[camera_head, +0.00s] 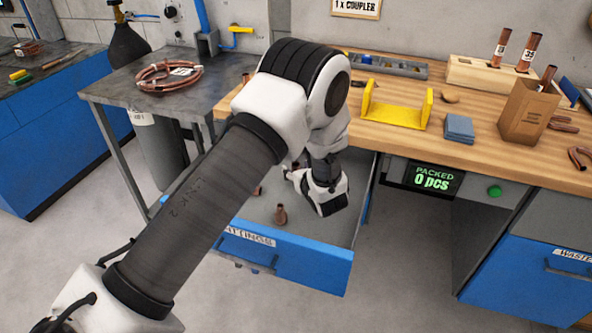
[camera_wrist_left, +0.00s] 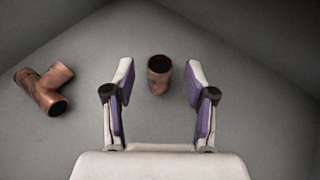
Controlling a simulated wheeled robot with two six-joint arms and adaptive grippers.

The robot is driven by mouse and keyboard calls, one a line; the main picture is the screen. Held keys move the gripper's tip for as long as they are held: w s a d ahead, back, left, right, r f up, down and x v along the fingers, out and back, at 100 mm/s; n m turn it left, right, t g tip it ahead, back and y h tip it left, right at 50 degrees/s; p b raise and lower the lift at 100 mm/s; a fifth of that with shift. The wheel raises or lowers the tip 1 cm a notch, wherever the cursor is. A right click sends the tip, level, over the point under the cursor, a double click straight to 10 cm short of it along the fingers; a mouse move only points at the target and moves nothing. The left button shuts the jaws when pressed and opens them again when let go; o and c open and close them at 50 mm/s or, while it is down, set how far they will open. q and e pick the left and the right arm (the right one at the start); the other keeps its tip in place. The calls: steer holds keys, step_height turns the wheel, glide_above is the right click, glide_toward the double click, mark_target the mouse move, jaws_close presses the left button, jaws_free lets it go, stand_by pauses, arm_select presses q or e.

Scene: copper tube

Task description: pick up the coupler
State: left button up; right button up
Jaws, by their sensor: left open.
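My left gripper (camera_head: 302,181) is inside the open blue drawer (camera_head: 300,261), pointing down into it. In the left wrist view its two purple-lined fingers are apart, with nothing held. In the head view a copper fitting (camera_head: 281,215) and another one (camera_head: 257,190), partly hidden by my arm, show in the drawer; I cannot tell which is the coupler. My right gripper is out of view.
Grey drawer walls surround the gripper. The wooden bench (camera_head: 400,150) is above and behind, with a yellow holder (camera_head: 396,116), blue pads (camera_head: 459,127) and a cardboard box (camera_head: 527,112). A metal side table (camera_head: 110,95) with a copper coil (camera_head: 168,77) stands at left.

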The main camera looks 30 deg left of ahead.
arm_select(q)
steer(key=shift+x, duration=1.05)
jaws_close()
steer(key=shift+d, duration=0.1)
